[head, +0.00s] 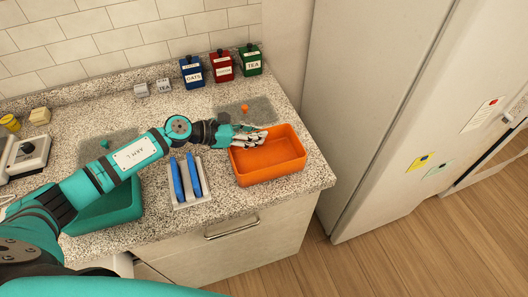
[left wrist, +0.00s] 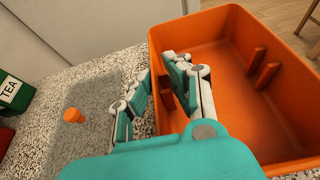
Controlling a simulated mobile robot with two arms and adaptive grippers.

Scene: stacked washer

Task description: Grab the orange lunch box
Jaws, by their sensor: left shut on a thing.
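The orange lunch box (head: 270,172) is an open, empty-looking tray near the counter's right front corner. It also shows in the left wrist view (left wrist: 225,30), with small upright tabs inside. My left gripper (head: 258,136) reaches in from the left to the box's back left rim. In the left wrist view my left gripper (left wrist: 158,78) has one finger outside the wall and the other inside, shut on the wall. The box appears to rest on the counter. A see-through grey lid with an orange knob (head: 245,108) lies behind it. My right gripper is not in view.
A rack with blue upright pieces (head: 186,182) stands just left of the box. A teal box (head: 110,212) is farther left, below my arm. Blue, red and green canisters (head: 251,62) stand at the back. A tall fridge (head: 385,110) is to the right.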

